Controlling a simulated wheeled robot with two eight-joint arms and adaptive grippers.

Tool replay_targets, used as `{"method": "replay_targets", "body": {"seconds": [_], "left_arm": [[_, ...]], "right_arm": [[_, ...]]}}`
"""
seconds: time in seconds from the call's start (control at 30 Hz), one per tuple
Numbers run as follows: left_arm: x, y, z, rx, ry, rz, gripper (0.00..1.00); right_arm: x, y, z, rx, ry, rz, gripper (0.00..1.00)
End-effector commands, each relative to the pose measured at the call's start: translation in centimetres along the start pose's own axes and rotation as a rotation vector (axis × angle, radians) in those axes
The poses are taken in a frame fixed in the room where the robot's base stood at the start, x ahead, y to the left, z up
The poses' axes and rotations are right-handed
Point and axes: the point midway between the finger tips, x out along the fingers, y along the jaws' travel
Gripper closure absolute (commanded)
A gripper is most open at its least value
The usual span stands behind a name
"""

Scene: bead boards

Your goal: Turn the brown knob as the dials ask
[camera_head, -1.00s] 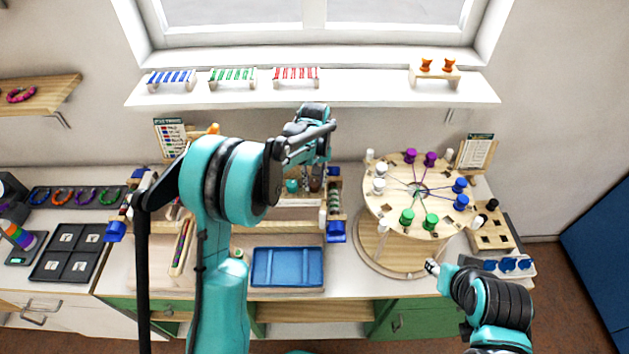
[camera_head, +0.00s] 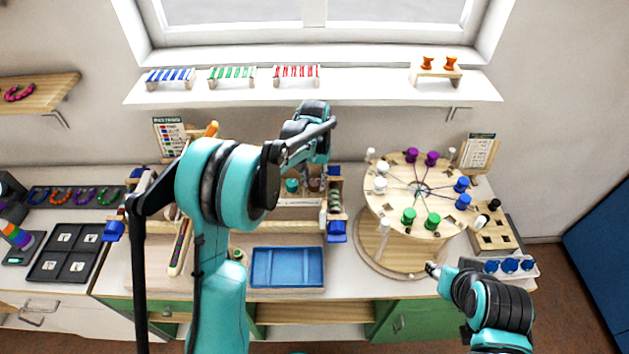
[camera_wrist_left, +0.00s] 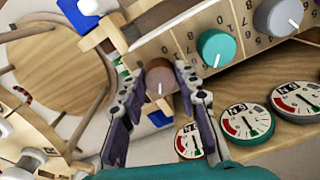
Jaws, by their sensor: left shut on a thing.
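The brown knob (camera_wrist_left: 159,79) sits on a wooden panel with printed numbers. In the left wrist view my left gripper (camera_wrist_left: 158,92) has a finger on each side of it and is shut on it. A pale pointer line shows on the knob's face, pointing down in the picture. Three round dials with red and green bands stand beside the panel: one partly hidden by my finger (camera_wrist_left: 188,143), a middle one (camera_wrist_left: 245,122) and a right one (camera_wrist_left: 298,101). In the head view the brown knob (camera_head: 316,185) shows small below my left wrist. My right gripper (camera_head: 432,269) is small, near the turntable base.
A teal knob (camera_wrist_left: 214,47) and a grey knob (camera_wrist_left: 277,16) share the panel. A blue tray (camera_head: 287,267) lies in front. A round wooden board (camera_head: 399,208) with coloured spools stands right, near my right arm. A card (camera_head: 171,134) stands behind, left.

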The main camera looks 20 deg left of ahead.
Motion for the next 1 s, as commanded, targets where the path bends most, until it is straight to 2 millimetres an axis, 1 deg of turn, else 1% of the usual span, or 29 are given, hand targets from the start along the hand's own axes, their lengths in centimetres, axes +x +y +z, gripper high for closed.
{"method": "replay_targets", "body": {"seconds": [0.23, 0.6, 0.63, 0.67, 0.7, 1.0], "left_arm": [[0.02, -0.01, 0.02, 0.044, -0.001, 0.0, 0.98], [0.01, 0.0, 0.02, 0.047, -0.001, 0.0, 0.98], [0.01, 0.0, 0.02, 0.047, -0.001, 0.0, 0.61], [0.01, 0.0, 0.02, 0.047, -0.001, 0.0, 0.53], [0.01, 0.0, 0.02, 0.047, -0.001, 0.0, 0.48], [-0.11, -0.01, 0.0, 0.046, 0.0, 0.0, 0.48]], "right_arm": [[0.07, 0.0, 0.05, 0.0, 0.0, 0.0, 0.6], [0.07, 0.0, 0.05, 0.0, 0.0, 0.0, 0.6], [0.07, 0.0, 0.05, 0.0, 0.0, 0.0, 0.6], [0.07, 0.0, 0.05, 0.0, 0.0, 0.0, 0.6], [0.07, 0.0, 0.05, 0.0, 0.0, 0.0, 0.6], [0.07, 0.0, 0.05, 0.0, 0.0, 0.0, 0.6]]}}
